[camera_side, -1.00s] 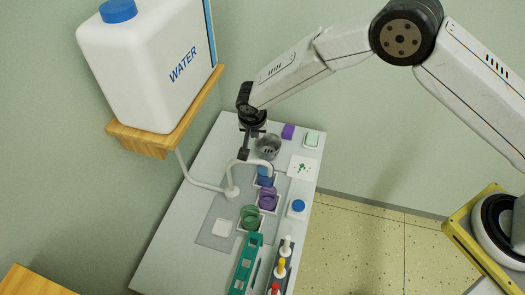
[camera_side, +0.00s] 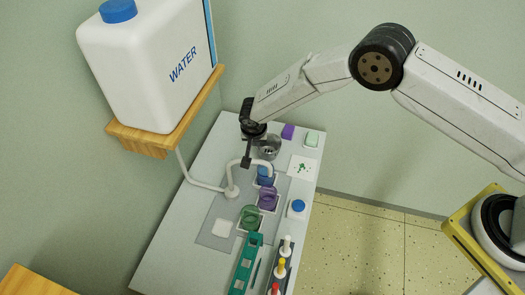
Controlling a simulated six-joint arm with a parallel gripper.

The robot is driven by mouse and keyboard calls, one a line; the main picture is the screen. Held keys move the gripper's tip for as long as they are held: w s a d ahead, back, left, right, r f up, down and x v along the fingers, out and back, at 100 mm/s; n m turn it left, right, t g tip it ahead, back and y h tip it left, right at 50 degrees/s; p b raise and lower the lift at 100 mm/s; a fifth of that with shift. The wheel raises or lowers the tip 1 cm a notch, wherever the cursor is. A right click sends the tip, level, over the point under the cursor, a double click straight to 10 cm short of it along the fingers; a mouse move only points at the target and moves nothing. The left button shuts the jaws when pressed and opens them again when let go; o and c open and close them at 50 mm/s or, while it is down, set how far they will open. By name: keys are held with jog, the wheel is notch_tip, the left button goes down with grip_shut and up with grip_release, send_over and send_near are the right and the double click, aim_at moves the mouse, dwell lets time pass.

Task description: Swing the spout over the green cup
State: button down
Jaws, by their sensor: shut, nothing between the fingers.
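The purple cup (camera_side: 268,201) stands in front of the blue one, and the green cup (camera_side: 250,217) is nearest the camera of the three. My gripper (camera_side: 246,162) is shut and empty, pointing down at the upper bend of the spout. It looks close to or touching the spout; I cannot tell which.
A white water tank (camera_side: 150,70) stands on a wooden shelf (camera_side: 150,140) at left. A grey metal pot (camera_side: 270,147) is behind the gripper. A teal case (camera_side: 245,265) and several capped bottles (camera_side: 282,262) lie at the front. A blue-topped jar (camera_side: 297,207) stands at right.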

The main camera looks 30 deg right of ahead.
jog(key=shift+s+a+f, duration=0.4)
jog(key=shift+s+f, duration=0.2)
jog(key=shift+f, duration=0.05)
jog(key=shift+s+a+f, duration=0.4)
jog(key=shift+s+f, duration=0.2)
jog(key=shift+s+a+m, duration=0.25)
jog(key=shift+s+m, duration=0.2)
jog(key=shift+m, duration=0.15)
dwell(0.3)
jog(key=shift+s+a+m+h, duration=0.15)
jog(key=shift+s+m+h, duration=0.15)
jog(key=shift+m, duration=0.1)
jog(key=s+a+m+g+h, duration=0.1)
jog(key=s+a+m+g, duration=0.1)
jog(key=a+m, duration=0.3)
jog(key=shift+s+m, duration=0.75)
jog(key=shift+m, duration=0.35)
jog(key=shift+d, duration=0.1)
